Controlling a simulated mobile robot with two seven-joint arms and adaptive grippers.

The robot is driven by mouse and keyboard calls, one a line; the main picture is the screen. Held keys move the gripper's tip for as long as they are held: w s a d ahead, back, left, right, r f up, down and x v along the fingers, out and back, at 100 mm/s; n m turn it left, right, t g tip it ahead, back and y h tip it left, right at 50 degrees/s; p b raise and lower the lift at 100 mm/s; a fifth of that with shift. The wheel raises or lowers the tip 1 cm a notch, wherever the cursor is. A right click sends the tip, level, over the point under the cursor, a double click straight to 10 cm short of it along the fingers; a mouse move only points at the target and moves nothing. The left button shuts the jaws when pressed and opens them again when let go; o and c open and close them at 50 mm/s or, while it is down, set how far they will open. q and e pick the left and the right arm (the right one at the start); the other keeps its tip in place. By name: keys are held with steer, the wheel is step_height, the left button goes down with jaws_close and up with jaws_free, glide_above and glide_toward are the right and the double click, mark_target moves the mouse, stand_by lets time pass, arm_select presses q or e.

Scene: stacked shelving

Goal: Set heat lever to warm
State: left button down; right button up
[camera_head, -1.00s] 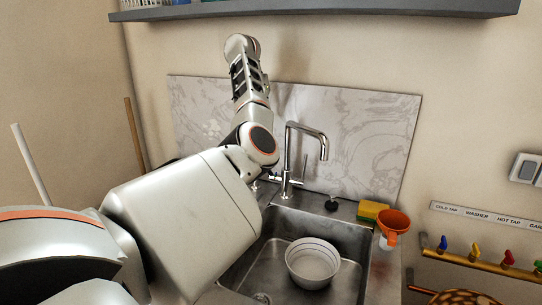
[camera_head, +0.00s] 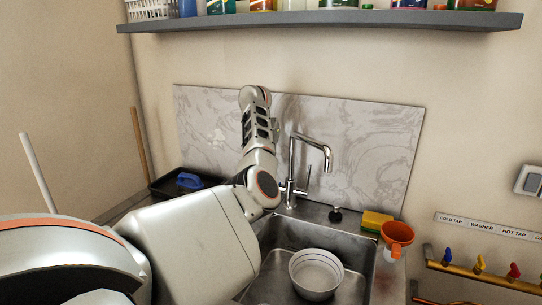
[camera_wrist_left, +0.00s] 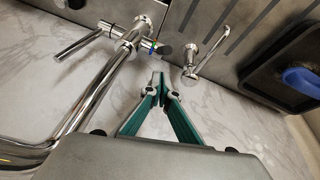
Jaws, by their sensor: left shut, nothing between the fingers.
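The chrome tap (camera_head: 292,165) stands behind the sink, its tall spout bending right. In the left wrist view, the tap body (camera_wrist_left: 130,38) is at upper left with a long thin chrome rod (camera_wrist_left: 78,46). I cannot tell the heat setting. My left gripper (camera_wrist_left: 160,84) has green fingers closed together with nothing between them. Its tips are just short of the dark-tipped lever in the picture; contact is not visible. In the head view my arm hides the fingers.
The sink (camera_head: 340,262) holds a white bowl (camera_head: 316,273). A yellow-green sponge (camera_head: 376,221) and an orange funnel (camera_head: 398,234) are at its right. A black tray (camera_head: 160,184) with a blue-handled item is left. A second small chrome spout (camera_wrist_left: 207,52) stands close by the gripper.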

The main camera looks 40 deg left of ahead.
arm_select(q)
steer(key=shift+s+d+f+p, duration=0.35)
steer(key=shift+s+d+f, duration=0.1)
steer(key=shift+s+f, duration=0.3)
steer(key=shift+r, duration=0.1)
